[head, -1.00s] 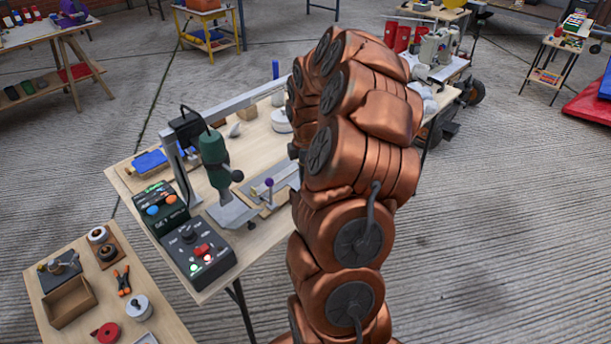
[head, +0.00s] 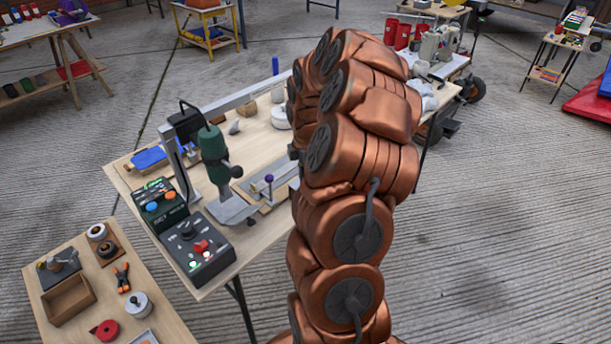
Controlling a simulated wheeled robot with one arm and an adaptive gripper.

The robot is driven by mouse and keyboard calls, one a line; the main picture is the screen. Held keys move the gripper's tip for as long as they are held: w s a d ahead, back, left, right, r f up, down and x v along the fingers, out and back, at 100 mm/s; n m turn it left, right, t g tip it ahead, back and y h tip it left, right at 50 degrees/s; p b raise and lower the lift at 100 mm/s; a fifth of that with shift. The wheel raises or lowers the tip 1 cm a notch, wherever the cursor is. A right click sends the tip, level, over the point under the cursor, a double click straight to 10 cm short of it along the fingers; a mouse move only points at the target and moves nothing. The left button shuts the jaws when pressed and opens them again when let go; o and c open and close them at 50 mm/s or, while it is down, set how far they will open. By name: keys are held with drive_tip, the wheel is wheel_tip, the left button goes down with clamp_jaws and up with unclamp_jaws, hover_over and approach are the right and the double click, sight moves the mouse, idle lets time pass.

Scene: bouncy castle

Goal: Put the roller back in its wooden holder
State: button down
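My copper-coloured arm fills the middle of the head view and covers the right part of the main wooden workbench (head: 217,296). My gripper is hidden behind the arm, so I cannot see its fingers or whether it holds anything. I cannot pick out the roller for certain. A flat wooden piece with a metal strip and a purple knob (head: 269,178) lies on the bench just left of my arm. I cannot tell whether this is the wooden holder.
A green press (head: 214,157), a control box with a red switch (head: 199,248) and a blue-topped tray (head: 149,158) crowd the bench's left side. A lower side table (head: 166,318) with an open wooden box (head: 68,299) stands front left.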

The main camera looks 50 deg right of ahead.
drive_tip(key=c, duration=0.8)
unclamp_jaws()
drive_tip(key=shift+o, duration=0.2)
drive_tip(key=o, duration=0.6)
drive_tip(key=shift+r, duration=0.2)
drive_tip(key=shift+r+p, duration=1.15)
drive_tip(key=shift+r, duration=2.7)
